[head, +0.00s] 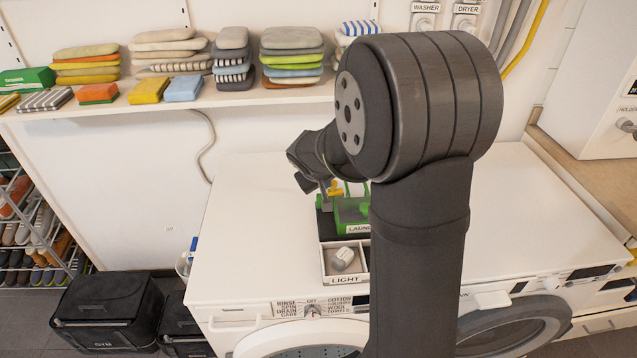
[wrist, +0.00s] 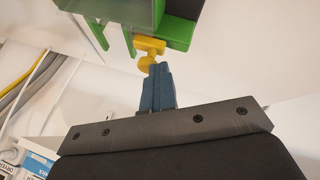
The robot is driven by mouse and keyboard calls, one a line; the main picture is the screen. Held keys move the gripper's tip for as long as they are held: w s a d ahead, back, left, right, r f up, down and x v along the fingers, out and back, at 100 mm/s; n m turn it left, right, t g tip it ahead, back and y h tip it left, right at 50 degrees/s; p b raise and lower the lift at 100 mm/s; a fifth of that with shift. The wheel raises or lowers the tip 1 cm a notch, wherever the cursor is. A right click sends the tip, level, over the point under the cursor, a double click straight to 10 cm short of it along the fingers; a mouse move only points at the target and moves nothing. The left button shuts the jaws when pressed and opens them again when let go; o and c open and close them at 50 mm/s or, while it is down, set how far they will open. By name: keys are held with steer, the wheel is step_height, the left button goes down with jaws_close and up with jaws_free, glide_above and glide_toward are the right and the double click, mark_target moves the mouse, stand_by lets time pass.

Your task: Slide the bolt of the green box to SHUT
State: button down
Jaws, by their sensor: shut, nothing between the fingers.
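The green box (head: 350,212) stands on top of the white machine, partly hidden behind my arm, with a label starting "LAUN" on its front. Its yellow bolt (head: 335,188) shows at the upper left of the box, beside my gripper. In the wrist view the green box (wrist: 178,30) is at the top, and the yellow bolt (wrist: 149,47) has a rounded knob. My gripper (wrist: 157,68) is shut and empty, its blue fingertips right at the knob. I cannot tell whether they touch it. The SHUT marking and the bolt's position are not readable.
A divided tray (head: 329,280) marked "LIGHT" holds a grey bundle in front of the box. A shelf (head: 200,103) with folded cloth stacks runs along the back wall. The white machine top (head: 250,215) is clear left of the box.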

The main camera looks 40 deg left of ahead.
steer(key=shift+s, duration=0.1)
steer(key=s+r, duration=0.8)
steer(key=r, duration=0.1)
steer(key=shift+s+d, duration=0.4)
steer(key=a+x, duration=0.1)
steer(key=x, duration=1)
steer(key=shift+w, duration=0.3)
